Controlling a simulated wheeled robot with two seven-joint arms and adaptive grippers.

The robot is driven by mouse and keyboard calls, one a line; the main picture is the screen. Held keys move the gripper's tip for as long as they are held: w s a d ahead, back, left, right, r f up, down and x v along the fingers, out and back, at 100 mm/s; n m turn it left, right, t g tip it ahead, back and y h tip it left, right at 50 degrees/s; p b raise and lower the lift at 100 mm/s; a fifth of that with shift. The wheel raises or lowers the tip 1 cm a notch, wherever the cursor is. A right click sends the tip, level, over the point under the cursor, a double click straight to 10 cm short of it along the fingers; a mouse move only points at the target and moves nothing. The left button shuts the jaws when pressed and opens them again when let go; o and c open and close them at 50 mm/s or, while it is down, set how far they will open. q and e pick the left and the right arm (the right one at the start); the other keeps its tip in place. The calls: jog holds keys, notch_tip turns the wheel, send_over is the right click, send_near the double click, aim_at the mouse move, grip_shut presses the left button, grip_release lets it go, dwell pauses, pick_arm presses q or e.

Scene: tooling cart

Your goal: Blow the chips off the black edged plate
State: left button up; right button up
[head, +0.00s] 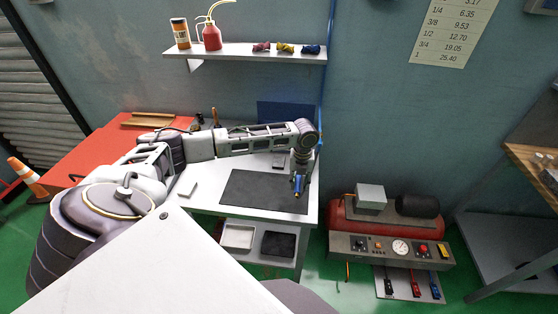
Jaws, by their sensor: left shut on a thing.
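My left gripper (300,173) is over the right part of a dark mat (240,190) on the grey bench. It is shut on a small blue tool (298,186) that points down, with its tip just above or at the mat; I cannot tell if they touch. A small grey plate (187,188) lies left of the mat, and another small grey piece (278,162) lies behind it. I cannot make out a black edge on either, nor any chips. My right gripper is not in view.
Below the bench top are a pale tray (238,237) and a black tray (278,245). A red compressor (390,222) with a gauge panel stands to the right. A blue hose (325,75) hangs by the wall. A shelf (245,52) holds bottles and coloured bundles.

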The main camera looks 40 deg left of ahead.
pick_arm(q)
jog(key=shift+f, duration=0.1)
dwell(0.3)
jog(key=shift+s+a+f+g+h+b, duration=0.15)
jog(key=shift+s+f+b, duration=0.15)
jog(key=shift+f, duration=0.3)
jog(key=shift+s+d+f+g+h+b, duration=0.1)
jog(key=shift+s+f+g+b, duration=0.1)
jog(key=shift+s+f, duration=0.25)
jog(key=shift+s+a+f+g+h+b, duration=0.15)
jog(key=shift+s+f+b, duration=0.1)
jog(key=shift+f, duration=0.45)
jog(key=shift+s+f+b, duration=0.1)
jog(key=shift+f+b, duration=0.2)
jog(key=shift+f, duration=0.1)
